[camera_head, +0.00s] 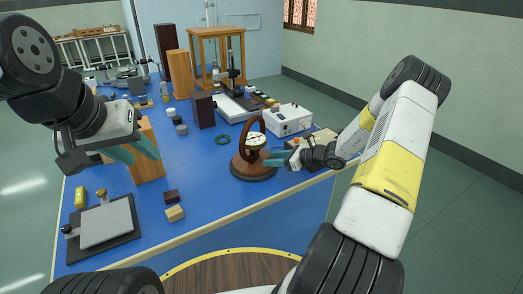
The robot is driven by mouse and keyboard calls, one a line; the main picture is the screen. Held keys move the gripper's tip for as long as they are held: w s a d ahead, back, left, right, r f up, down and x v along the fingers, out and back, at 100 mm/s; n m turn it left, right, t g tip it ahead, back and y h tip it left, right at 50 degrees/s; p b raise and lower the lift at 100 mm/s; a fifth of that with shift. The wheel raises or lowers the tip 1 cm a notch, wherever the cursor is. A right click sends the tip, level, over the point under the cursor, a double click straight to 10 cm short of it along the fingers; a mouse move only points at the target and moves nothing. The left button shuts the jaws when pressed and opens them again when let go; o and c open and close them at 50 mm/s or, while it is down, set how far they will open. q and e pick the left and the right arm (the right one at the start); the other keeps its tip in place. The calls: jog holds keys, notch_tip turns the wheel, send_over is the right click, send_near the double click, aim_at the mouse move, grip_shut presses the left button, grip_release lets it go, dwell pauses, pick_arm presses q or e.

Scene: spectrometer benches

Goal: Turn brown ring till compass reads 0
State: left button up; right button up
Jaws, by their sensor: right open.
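The brown ring (242,141) stands upright on a round dark-brown wooden base (250,170) near the right part of the blue bench. A white-faced compass (256,139) sits in the ring; its needle reading is too small to tell. My right gripper (272,159) reaches in from the right, open, its teal fingers beside the ring's right side, below the compass. I cannot tell whether they touch the ring or base.
A white power box (289,119) stands behind the ring. Small blocks (175,213) and a grey plate device (106,224) lie at the front left. The bench's (222,190) front middle is clear.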

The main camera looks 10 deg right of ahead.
jog(key=shift+x, duration=0.8)
grip_shut()
dwell(0.9)
